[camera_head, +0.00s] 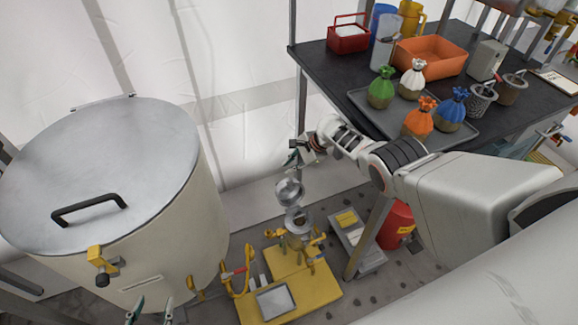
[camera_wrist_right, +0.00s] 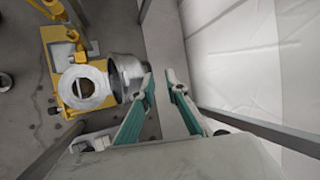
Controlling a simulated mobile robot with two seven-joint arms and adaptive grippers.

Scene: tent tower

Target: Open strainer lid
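The strainer (camera_head: 298,222) is a small metal pot on a yellow stand, right of the large tank. Its round metal lid (camera_head: 289,191) is tilted up at the far side, and the brownish inside shows. In the right wrist view the strainer's round opening (camera_wrist_right: 84,88) is left of the lid (camera_wrist_right: 126,72). My right gripper (camera_head: 291,159) is just above the lid in the head view. In the wrist view its teal fingers (camera_wrist_right: 158,80) are apart, with nothing between them; contact with the lid cannot be told. My left gripper (camera_head: 151,306) is empty, fingers apart, at the bottom edge.
A large lidded tank (camera_head: 105,180) fills the left. A dark table (camera_head: 333,62) holds tied bags and containers at the upper right. A red cylinder (camera_head: 397,224) and a grey tray (camera_head: 357,240) stand right of the strainer. The yellow base (camera_head: 318,291) sits on the floor.

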